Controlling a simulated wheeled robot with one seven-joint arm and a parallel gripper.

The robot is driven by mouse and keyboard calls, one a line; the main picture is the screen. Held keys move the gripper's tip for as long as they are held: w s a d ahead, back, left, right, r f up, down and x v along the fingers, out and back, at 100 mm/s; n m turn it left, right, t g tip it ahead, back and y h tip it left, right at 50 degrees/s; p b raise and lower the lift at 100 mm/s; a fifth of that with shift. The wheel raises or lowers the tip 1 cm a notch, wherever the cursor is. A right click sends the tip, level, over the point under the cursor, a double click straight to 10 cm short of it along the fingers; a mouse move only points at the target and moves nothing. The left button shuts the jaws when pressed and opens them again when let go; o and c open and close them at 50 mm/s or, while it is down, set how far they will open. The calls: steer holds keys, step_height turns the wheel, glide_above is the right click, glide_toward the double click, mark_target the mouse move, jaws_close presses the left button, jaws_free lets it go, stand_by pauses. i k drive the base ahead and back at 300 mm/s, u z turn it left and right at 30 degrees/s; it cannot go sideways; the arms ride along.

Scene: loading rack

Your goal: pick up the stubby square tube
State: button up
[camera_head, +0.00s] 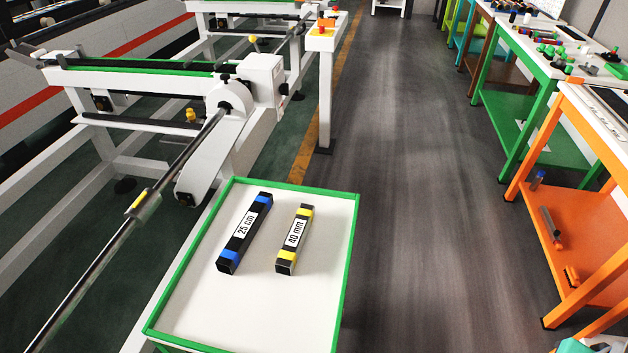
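Two black square tubes lie side by side on the white tray table (190,300), apart from each other. The shorter one, the stubby square tube (302,223), is on the right, with yellow bands near both ends and a white label reading "40 mm". The longer tube (258,213) is on the left, with blue bands and a label reading "25 cm". Both lie flat and slant slightly, their far ends leaning right. My gripper is not in view.
The tray table has a raised green rim (351,260); its front part is bare. A white machine frame with a long metal rod (95,262) stands at left. Open grey floor (420,200) lies to the right, then an orange workbench (585,190) and a green one.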

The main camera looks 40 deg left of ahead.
mark_target(230, 257)
steer(key=i, duration=1.8)
steer(key=u, duration=4.1)
steer(key=i, duration=0.5)
